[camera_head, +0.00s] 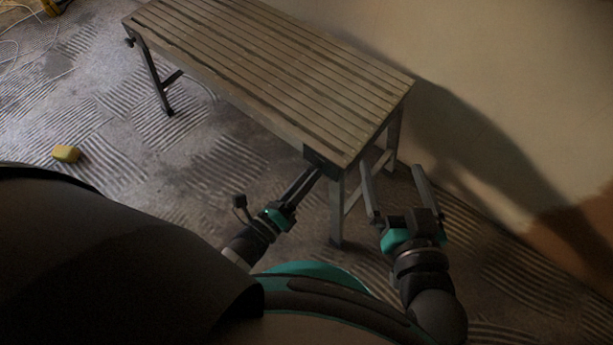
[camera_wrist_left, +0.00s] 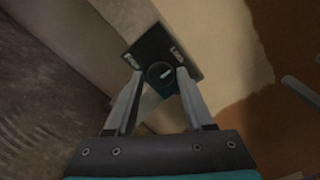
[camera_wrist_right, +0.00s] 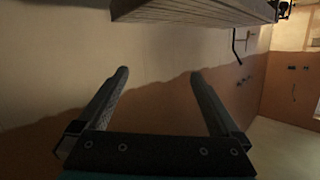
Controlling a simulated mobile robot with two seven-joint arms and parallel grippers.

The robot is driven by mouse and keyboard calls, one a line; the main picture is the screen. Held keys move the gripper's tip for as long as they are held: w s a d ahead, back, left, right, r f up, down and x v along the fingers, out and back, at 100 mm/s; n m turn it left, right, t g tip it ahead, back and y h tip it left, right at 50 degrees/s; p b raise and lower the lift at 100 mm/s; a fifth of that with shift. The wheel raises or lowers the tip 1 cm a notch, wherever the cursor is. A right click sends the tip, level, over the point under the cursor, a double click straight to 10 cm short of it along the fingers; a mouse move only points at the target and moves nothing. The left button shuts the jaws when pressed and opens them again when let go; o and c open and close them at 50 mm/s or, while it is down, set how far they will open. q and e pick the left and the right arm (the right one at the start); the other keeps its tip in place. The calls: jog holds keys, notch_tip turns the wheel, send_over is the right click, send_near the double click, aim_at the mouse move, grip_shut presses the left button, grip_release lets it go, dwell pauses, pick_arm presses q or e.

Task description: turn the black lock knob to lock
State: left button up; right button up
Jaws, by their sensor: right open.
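The black lock knob (camera_wrist_left: 160,74) is round with a short pale mark on its face. It stands on a dark plate (camera_wrist_left: 151,46) with two pale labels. In the head view the dark plate (camera_head: 319,160) is on the near end of the slatted bench, and the knob is hidden. My left gripper (camera_head: 315,172) reaches up to the plate. In the left wrist view its fingers (camera_wrist_left: 160,76) stand on either side of the knob, partly closed; I cannot tell whether they touch it. My right gripper (camera_head: 393,172) is open and empty, right of the bench end.
The slatted bench (camera_head: 260,65) stands on metal legs along a wall (camera_head: 500,85). A yellow block (camera_head: 66,154) lies on the ridged floor at left. Cables (camera_head: 12,50) lie at the far left. The bench edge (camera_wrist_right: 190,14) is above my right fingers.

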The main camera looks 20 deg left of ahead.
pick_arm(q)
jog(key=shift+o, duration=1.3)
jog(key=shift+r, duration=0.1)
jog(key=p+v, duration=0.2)
jog(key=v, duration=1.3)
jog(key=shift+s, duration=0.15)
pick_arm(e)
jog(key=d+g, duration=0.1)
jog(key=d+f+g+h, duration=0.1)
jog(key=d+g, duration=0.1)
jog(key=shift+s+d+f+g+h, duration=0.15)
jog(key=shift+f+g+h, duration=0.15)
jog(key=shift+f+h, duration=0.1)
